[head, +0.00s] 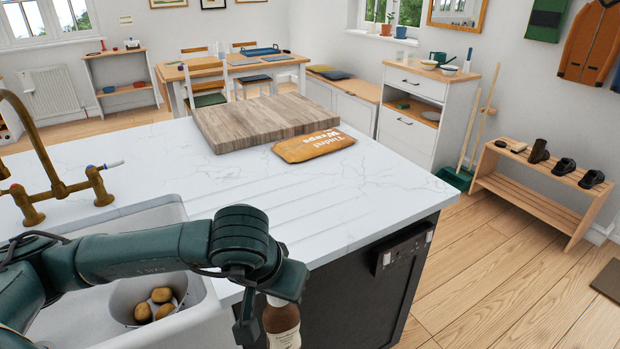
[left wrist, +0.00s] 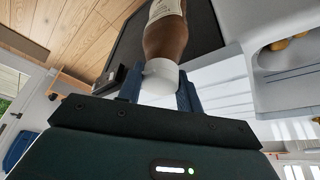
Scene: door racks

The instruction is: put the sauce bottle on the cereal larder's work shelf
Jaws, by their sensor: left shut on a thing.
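The sauce bottle (head: 281,322) is brown with a pale label and a white cap. My left gripper (head: 262,312) is shut on it and holds it in front of the island's dark side, below the worktop edge. In the left wrist view the bottle (left wrist: 166,38) has its white cap between the fingers of my left gripper (left wrist: 160,88). Its lower end runs out of the head view. I cannot pick out a cereal larder or its work shelf in these views. My right gripper is not in view.
The white worktop (head: 330,200) bears a wooden block (head: 260,118) and an orange wraps packet (head: 313,145). The sink (head: 190,290) holds a pot with potatoes (head: 153,303). A shoe rack (head: 540,190) stands at the right wall. The floor (head: 500,265) right of the island is clear.

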